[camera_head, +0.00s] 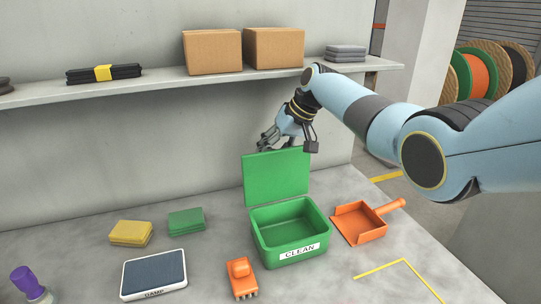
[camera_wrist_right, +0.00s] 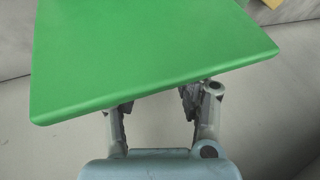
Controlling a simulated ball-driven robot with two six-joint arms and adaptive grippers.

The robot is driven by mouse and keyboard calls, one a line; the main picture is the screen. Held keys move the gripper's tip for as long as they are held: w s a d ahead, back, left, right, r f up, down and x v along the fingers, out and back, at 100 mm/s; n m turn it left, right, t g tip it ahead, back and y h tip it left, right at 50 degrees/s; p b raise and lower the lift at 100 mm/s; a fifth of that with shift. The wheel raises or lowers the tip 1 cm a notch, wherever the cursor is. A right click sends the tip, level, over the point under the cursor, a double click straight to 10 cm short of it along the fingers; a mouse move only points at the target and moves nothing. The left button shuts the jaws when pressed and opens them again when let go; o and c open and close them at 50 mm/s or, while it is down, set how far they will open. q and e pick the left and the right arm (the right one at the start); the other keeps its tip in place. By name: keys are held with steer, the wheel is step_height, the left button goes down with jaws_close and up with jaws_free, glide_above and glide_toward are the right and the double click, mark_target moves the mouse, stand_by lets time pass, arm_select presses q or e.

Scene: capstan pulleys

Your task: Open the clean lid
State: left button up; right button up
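The green bin (camera_head: 290,256) marked CLEAN stands on the grey worktop, and its inside looks empty. Its green lid (camera_head: 277,178) stands up at the bin's back edge, so the bin is open. My right gripper (camera_head: 287,146) is at the lid's top edge, its fingers spread apart. In the right wrist view the lid (camera_wrist_right: 150,55) fills the upper middle and hides the fingertips of the right gripper (camera_wrist_right: 160,108). I cannot tell whether the fingers touch the lid. My left gripper is not in view.
An orange dustpan (camera_head: 358,224) lies right of the bin, and an orange brush (camera_head: 241,278) lies in front-left. A DAMP tray (camera_head: 154,292), yellow cloths (camera_head: 130,233) and green cloths (camera_head: 186,222) lie left. A shelf (camera_head: 150,88) with cardboard boxes (camera_head: 212,52) runs along the wall above.

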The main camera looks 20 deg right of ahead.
steer(key=shift+o, duration=1.4)
steer(key=shift+s+f, duration=0.15)
steer(key=shift+a, duration=0.1)
steer(key=v, duration=1.2)
